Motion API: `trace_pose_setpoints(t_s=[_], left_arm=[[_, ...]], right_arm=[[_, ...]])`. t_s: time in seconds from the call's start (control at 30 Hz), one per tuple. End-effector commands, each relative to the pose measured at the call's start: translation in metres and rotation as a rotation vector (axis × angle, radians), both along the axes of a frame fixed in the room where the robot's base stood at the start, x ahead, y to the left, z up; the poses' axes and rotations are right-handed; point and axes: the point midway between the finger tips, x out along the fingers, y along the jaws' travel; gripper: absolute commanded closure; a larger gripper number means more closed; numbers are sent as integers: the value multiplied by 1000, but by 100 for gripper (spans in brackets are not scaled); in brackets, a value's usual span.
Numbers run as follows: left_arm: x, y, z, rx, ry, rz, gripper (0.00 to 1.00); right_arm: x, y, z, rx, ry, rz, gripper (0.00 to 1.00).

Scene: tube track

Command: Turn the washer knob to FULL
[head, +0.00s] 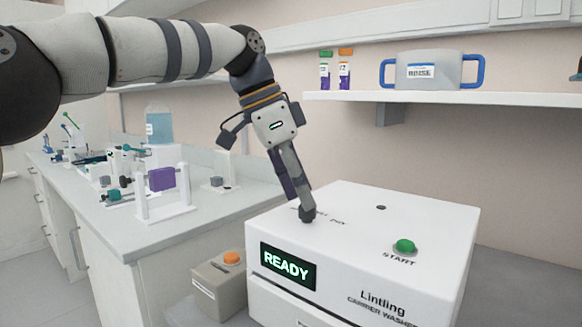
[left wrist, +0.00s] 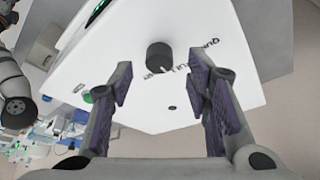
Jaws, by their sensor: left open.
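The white washer (head: 365,230) stands on the right, its display (head: 287,266) reading READY. A round dark knob (left wrist: 160,57) sits on its top panel. A short white mark shows at the knob's edge, towards the printed lettering (left wrist: 206,43), which a finger partly covers. I cannot tell which setting it points to. My left gripper (head: 298,196) points down at the panel from above. In the left wrist view its two fingers are apart, with the knob seen between and beyond the tips. I cannot tell whether they touch it. My right gripper is not in view.
A green START button (head: 404,246) is on the washer top. A grey box with an orange button (head: 231,258) stands left of the washer. A shelf (head: 430,97) behind holds a RINSE tub (head: 428,72) and two capped tubes. The left bench (head: 110,215) carries several lab items.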

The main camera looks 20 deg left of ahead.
Motion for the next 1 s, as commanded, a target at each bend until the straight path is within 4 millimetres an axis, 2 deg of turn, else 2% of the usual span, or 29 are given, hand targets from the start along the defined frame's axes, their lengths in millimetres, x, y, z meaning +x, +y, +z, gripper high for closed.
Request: trace_pose_setpoints(t_s=[0.03, 0.2, 0.4, 1.0], left_arm=[[-2, 4, 15, 1, -9, 2, 56], [-11, 20, 59, 0, -8, 3, 56], [-18, 29, 85, 0, -4, 0, 56], [-19, 31, 89, 1, -3, -1, 56]], right_arm=[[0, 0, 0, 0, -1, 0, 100], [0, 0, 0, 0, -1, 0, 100], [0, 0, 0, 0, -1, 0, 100], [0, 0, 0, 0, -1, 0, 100]])
